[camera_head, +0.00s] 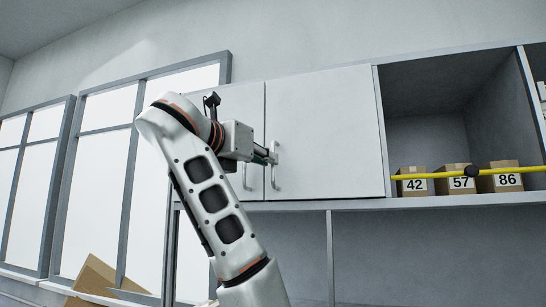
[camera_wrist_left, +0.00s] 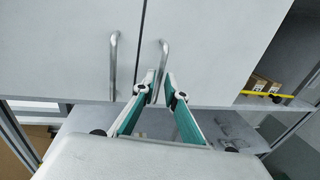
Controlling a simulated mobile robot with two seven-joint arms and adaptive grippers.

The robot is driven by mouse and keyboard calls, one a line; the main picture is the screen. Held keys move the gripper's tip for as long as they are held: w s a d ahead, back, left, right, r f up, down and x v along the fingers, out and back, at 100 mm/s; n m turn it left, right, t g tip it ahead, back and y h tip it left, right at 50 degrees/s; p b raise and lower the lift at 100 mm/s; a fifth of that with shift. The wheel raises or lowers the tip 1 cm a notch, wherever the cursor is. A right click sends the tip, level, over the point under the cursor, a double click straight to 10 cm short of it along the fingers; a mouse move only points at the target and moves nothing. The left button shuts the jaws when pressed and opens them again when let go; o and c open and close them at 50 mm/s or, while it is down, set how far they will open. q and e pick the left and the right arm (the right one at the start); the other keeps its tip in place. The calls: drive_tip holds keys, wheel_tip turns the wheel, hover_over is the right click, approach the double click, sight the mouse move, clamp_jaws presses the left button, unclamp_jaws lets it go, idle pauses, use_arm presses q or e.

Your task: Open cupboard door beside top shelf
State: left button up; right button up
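The cupboard has two pale grey doors, both shut. The right door (camera_head: 325,130) adjoins the open shelf (camera_head: 427,140); it also shows in the left wrist view (camera_wrist_left: 215,45). Its upright bar handle (camera_wrist_left: 163,58) is near the seam, beside the left door's handle (camera_wrist_left: 113,60). My left gripper (camera_head: 270,155) is at the right door's handle. In the left wrist view its fingertips (camera_wrist_left: 159,80) stand either side of the handle's lower part, with a gap between them. Contact cannot be told. My right gripper is in neither view.
Several numbered cardboard boxes (camera_head: 457,180) stand on the open shelf behind a yellow bar (camera_head: 430,176). Tall windows (camera_head: 105,150) are at the left. A cardboard piece (camera_head: 95,278) shows at the lower left. A grey panelled space (camera_head: 430,255) lies below the cupboard.

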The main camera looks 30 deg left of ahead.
sight(273, 181)
use_arm(q)
drive_tip(key=shift+w+a+p, duration=0.1)
drive_tip(key=shift+w+p, duration=0.4)
drive_tip(key=shift+w, duration=1.35)
clamp_jaws()
drive_tip(key=shift+s, duration=0.15)
